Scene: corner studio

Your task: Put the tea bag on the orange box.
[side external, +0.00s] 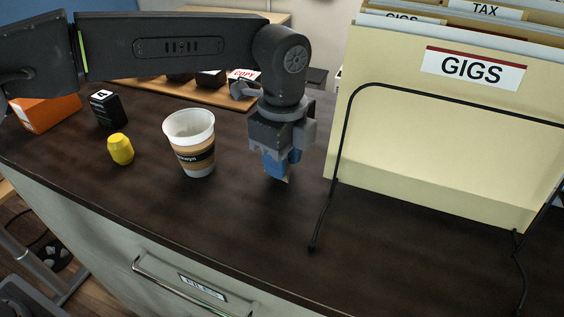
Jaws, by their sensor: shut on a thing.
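My gripper (277,163) points down over the dark counter, right of the paper cup. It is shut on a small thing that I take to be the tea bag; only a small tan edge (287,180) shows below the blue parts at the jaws. The rest of it is hidden, and I cannot tell whether it touches the counter. The orange box (48,113) lies at the far left of the counter, well away from my gripper. My arm passes above it and hides part of it.
A paper cup (190,140), a yellow object (120,149) and a small black box (106,108) stand between my gripper and the orange box. A wooden board (207,95) lies behind. A wire rack (337,160) with folders (440,130) stands close on the right.

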